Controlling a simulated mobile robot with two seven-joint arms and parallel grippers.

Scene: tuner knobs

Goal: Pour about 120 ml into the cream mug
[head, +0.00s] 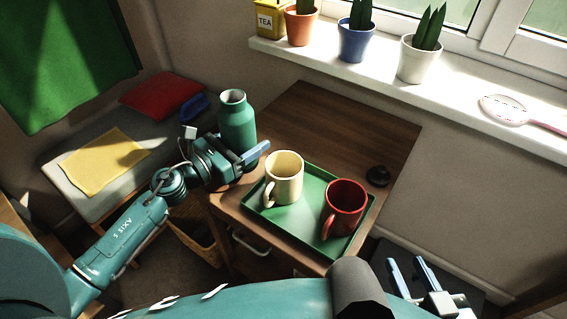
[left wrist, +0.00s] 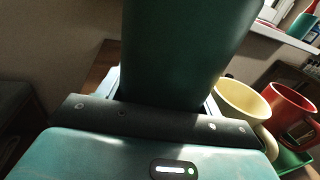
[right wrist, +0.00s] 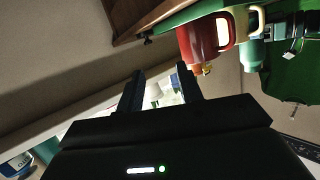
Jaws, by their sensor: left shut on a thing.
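The cream mug (head: 284,180) stands upright on a green tray (head: 292,220), its handle toward the lower left. It also shows at the right of the left wrist view (left wrist: 242,100). A teal bottle (head: 237,125) with an open top is upright beside the tray, to the left of the cream mug. My left gripper (head: 249,157) is shut on the bottle's lower part; the bottle (left wrist: 185,50) fills the middle of the left wrist view. The inside of the mug is too small to read. My right gripper (head: 412,275) is open and empty at the lower right, apart from the tray.
A red mug (head: 346,207) stands on the tray, right of the cream mug. The table behind the mugs is clear. Potted plants and a tea tin (head: 270,20) line the windowsill.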

